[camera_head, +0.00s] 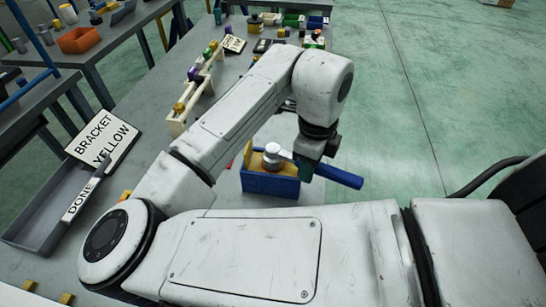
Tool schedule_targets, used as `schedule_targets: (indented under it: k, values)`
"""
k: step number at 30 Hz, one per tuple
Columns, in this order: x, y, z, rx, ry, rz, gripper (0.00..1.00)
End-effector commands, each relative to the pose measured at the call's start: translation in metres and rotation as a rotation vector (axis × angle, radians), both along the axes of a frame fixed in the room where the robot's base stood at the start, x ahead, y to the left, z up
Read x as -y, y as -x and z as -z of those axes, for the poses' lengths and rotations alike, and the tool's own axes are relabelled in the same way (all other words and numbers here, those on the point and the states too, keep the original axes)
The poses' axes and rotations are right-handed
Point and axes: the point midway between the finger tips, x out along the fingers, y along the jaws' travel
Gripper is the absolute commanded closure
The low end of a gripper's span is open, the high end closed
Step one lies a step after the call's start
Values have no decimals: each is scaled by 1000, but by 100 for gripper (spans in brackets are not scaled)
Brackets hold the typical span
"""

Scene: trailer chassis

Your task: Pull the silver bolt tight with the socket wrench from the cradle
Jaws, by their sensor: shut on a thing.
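My gripper (308,165) is shut on the socket wrench and points down, its fingers partly hidden by my wrist. The wrench's blue handle (340,177) sticks out to the right of the fingers. A round silver-white head (272,152) shows to the left of the gripper, in line with the handle. I cannot tell whether the head touches the block. The silver bolt cannot be made out. A pale rack (178,122) with several coloured pieces stands behind my arm; I cannot tell if it is the cradle.
A grey tray (25,232) with a "DONE" label lies at the left. A sign (103,140) reading "BRACKET YELLOW" stands by it. Small bins and parts (292,20) crowd the table's far end. Open green floor (430,100) lies to the right.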

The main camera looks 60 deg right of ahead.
Motion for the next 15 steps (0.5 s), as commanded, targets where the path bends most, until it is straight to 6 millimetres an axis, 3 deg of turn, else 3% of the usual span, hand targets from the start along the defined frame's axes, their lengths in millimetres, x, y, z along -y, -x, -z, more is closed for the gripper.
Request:
schedule_targets:
  k: [15]
  values:
    - [0, 0, -28, 0, 1, 1, 100]
